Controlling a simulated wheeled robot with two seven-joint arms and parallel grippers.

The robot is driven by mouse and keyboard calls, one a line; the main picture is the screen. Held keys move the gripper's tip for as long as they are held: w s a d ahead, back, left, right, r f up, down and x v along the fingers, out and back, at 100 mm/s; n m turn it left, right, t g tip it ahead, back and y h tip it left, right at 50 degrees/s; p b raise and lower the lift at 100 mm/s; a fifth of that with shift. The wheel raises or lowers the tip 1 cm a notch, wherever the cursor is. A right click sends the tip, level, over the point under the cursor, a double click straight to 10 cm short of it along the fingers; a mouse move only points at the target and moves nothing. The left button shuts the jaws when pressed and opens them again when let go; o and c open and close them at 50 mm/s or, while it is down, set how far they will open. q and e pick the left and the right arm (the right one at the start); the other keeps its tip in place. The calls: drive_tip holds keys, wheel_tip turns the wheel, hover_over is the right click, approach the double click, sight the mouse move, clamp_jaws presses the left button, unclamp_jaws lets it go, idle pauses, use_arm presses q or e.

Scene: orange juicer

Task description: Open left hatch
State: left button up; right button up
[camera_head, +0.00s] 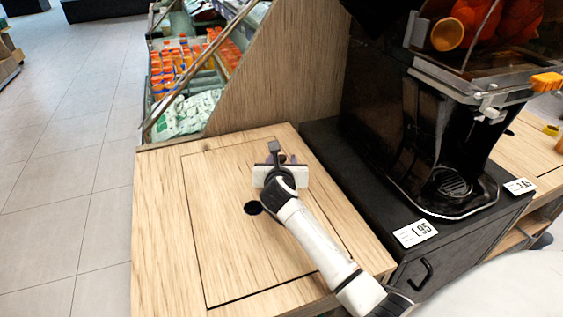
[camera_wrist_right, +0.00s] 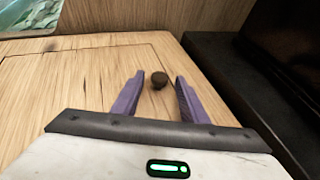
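The left hatch (camera_head: 225,240) is a light wooden panel set flush in the left counter top, outlined by a thin dark seam, and it looks closed. A black round spot (camera_head: 253,208), perhaps a finger hole, lies on it. My right gripper (camera_head: 283,158) is over the hatch's far right part. In the right wrist view its purple fingers (camera_wrist_right: 160,88) are spread and empty. A small dark round knob-like thing (camera_wrist_right: 158,80) shows between and just beyond the fingertips; I cannot tell whether they touch it. My left gripper is not in view.
A black juicer (camera_head: 435,150) stands on a dark cabinet (camera_head: 400,215) to the right, with a price tag (camera_head: 415,232). A wooden divider (camera_head: 290,75) and bottle display (camera_head: 185,70) stand behind. Open tiled floor (camera_head: 70,180) lies to the left.

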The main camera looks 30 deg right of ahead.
drive_tip(key=shift+w+d+f, duration=0.2)
drive_tip(key=shift+w+d, duration=0.05)
drive_tip(key=shift+w, duration=0.1)
clamp_jaws()
